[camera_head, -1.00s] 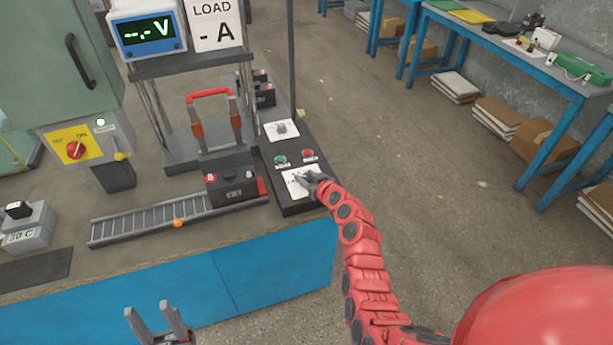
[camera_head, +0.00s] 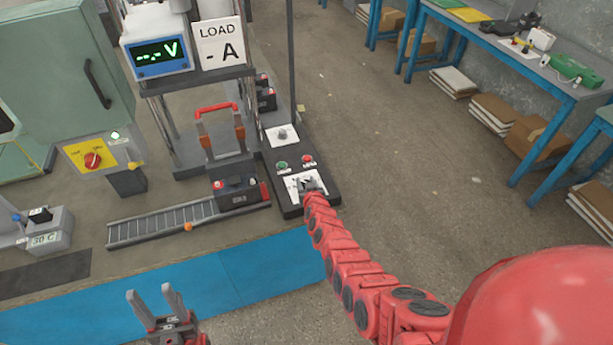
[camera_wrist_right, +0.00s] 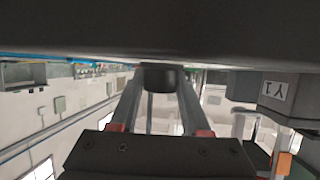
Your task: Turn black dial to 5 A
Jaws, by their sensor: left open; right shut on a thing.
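The black dial (camera_wrist_right: 160,79) shows in the right wrist view as a short dark cylinder between my fingers. In the head view it is at the front white plate (camera_head: 294,190) of the black control box and my fingers largely hide it; its pointer and scale cannot be read. My right gripper (camera_head: 309,186) is shut on the dial. The load sign (camera_head: 220,42) reads "- A" and the voltage display (camera_head: 159,53) reads "--.- V". My left gripper (camera_head: 156,301) is open and empty in front of the bench.
A green button (camera_head: 282,165) and a red button (camera_head: 307,159) sit just behind the dial plate. Another knob (camera_head: 282,133) is farther back. A black battery (camera_head: 236,191) stands left of the box, at the end of a roller track (camera_head: 150,228).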

